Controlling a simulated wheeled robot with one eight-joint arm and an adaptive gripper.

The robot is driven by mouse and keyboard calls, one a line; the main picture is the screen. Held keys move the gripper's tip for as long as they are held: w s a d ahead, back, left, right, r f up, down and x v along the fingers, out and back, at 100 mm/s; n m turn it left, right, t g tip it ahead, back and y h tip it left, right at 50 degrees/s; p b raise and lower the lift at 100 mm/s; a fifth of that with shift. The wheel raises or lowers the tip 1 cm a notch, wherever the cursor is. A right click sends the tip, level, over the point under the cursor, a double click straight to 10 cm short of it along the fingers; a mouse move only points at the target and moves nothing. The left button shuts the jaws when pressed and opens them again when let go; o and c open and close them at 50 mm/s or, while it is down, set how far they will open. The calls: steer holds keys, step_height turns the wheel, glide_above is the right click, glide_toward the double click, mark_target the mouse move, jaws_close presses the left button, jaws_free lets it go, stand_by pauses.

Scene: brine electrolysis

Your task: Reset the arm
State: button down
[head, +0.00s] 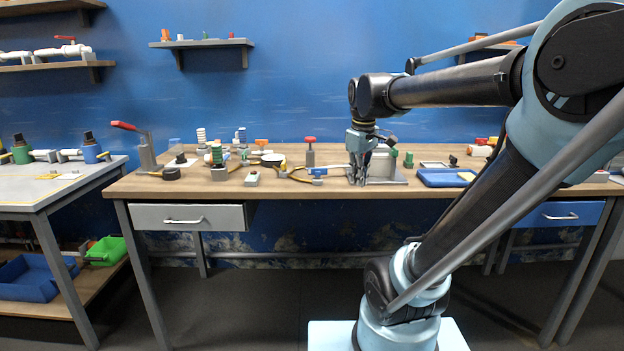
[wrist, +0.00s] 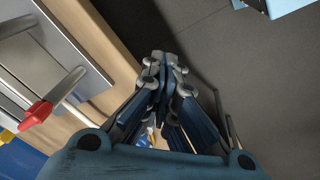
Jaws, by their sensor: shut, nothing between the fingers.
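My gripper (head: 358,180) hangs from my arm at the front of the middle workbench (head: 270,190) in the head view, pointing down. In the wrist view my gripper (wrist: 166,60) has its fingertips together and nothing between them. The bench's front edge runs just left of the fingers there, with dark floor beyond. My arm reaches up and across the right side of the head view, with its light blue base at the bottom.
The bench holds a red-handled lever press (head: 146,150), a red-knobbed post (head: 310,152), several small parts and a blue tray (head: 440,178). A grey drawer (head: 190,217) hangs below. Another bench (head: 60,185) stands left. Shelves line the blue wall. Floor in front is clear.

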steer(key=s+d+f+m, duration=0.2)
steer(key=s+f+m, duration=0.2)
steer(key=s+f, duration=0.3)
steer(key=s+d+f+m, duration=0.3)
steer(key=s+f, duration=0.4)
steer(key=f, duration=0.3)
steer(key=shift+s+d+f+m, duration=0.25)
steer(key=shift+f+m, duration=0.05)
steer(key=shift+m, duration=0.5)
steer(key=shift+w+f, duration=0.2)
steer(key=shift+w, duration=0.2)
